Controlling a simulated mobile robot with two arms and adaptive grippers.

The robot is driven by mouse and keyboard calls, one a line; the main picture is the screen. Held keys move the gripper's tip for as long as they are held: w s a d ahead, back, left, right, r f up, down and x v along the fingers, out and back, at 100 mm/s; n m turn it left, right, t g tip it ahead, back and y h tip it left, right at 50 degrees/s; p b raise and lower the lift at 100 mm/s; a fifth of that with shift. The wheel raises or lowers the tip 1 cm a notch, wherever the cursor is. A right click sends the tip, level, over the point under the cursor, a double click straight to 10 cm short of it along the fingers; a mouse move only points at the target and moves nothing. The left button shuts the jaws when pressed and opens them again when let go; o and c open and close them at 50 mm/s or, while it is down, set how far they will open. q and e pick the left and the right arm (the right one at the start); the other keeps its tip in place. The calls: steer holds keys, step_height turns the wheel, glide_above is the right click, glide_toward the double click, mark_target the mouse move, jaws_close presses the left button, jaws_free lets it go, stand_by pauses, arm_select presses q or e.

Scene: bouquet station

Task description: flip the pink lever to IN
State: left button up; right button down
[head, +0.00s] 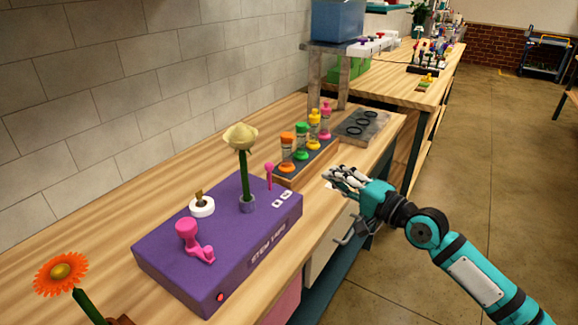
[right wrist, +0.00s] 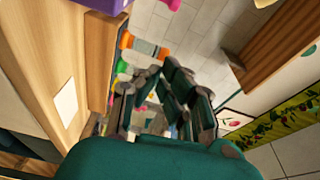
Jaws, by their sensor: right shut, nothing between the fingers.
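The pink lever (head: 269,177) stands on the far right part of the purple box (head: 180,272), which reads "STEM TAPE". It looks near upright with a round knob on top. Two small white labels (head: 282,199) sit beside it, too small to read. My right gripper (head: 338,176) is shut and empty, to the right of the box and apart from the lever, above the table's front edge. In the right wrist view its dark fingers (right wrist: 165,92) show with nothing held, and a corner of the purple box (right wrist: 98,5) shows at the top. My left gripper is not in view.
A rack of coloured bottles (head: 302,160) stands behind. An orange flower (head: 61,272) is at lower left.

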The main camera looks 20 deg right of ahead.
mark_target(270, 178)
steer(key=w+a+p, duration=0.4)
steer(key=w+a, duration=0.4)
steer(key=shift+w+a+f, duration=0.1)
steer(key=shift+w+f, duration=0.05)
steer(key=shift+w, duration=0.05)
